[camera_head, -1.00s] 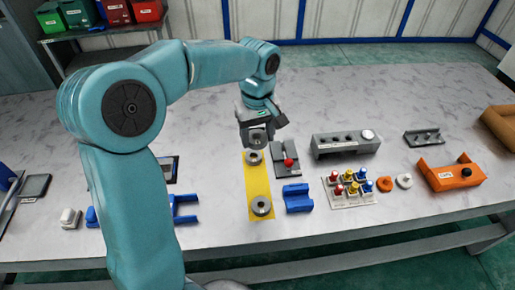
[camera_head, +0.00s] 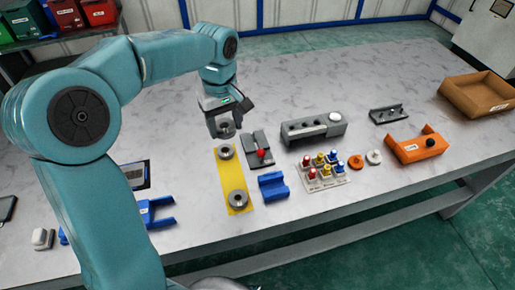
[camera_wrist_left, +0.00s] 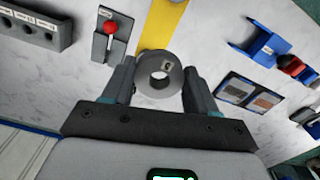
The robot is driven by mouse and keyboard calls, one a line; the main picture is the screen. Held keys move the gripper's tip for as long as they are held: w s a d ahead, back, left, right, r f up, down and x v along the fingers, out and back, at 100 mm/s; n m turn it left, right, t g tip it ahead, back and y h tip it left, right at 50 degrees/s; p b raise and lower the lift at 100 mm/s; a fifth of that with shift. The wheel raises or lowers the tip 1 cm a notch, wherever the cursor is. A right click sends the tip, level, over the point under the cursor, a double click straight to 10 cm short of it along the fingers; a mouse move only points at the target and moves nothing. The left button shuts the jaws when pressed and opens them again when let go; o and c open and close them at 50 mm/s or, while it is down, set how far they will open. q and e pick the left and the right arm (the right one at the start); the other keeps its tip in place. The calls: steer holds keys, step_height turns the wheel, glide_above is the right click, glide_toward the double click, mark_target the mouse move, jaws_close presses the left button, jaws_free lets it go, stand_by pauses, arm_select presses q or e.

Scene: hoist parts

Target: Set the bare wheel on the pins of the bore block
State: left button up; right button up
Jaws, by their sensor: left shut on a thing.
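My left gripper (camera_head: 224,122) is shut on a grey wheel (camera_head: 226,129) with a hole through its middle. In the left wrist view the wheel (camera_wrist_left: 160,76) sits between the two fingers, its round face showing. The gripper is just beyond the far end of a yellow strip (camera_head: 231,177). Two similar grey rings lie on that strip, one at its far end (camera_head: 224,152) and one near its front (camera_head: 238,199). A long grey block with round holes (camera_head: 300,132), probably the bore block, stands to the right. I cannot make out its pins. My right gripper is not in view.
A grey fixture with a red knob (camera_head: 260,153) stands between strip and block. A blue cradle (camera_head: 273,187), a tray of coloured pegs (camera_head: 325,172), orange and white discs, an orange bracket (camera_head: 417,149) and a cardboard box (camera_head: 482,96) are also on the table.

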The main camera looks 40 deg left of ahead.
arm_select(q)
steer(key=w+a+f+p, duration=0.25)
steer(key=w+p, duration=0.45)
steer(key=w, duration=0.7)
steer(key=shift+w+d+f+b, duration=0.1)
steer(key=shift+d+f, duration=0.05)
steer(key=shift+f, duration=1.8)
steer(key=shift+w+d+f+b, duration=0.1)
steer(key=shift+f, duration=1.8)
steer(key=shift+w+d+f+b, duration=0.1)
steer(key=shift+d+f, duration=0.05)
steer(key=shift+f, duration=1.8)
steer(key=shift+f+b, duration=0.35)
steer(key=shift+f, duration=0.15)
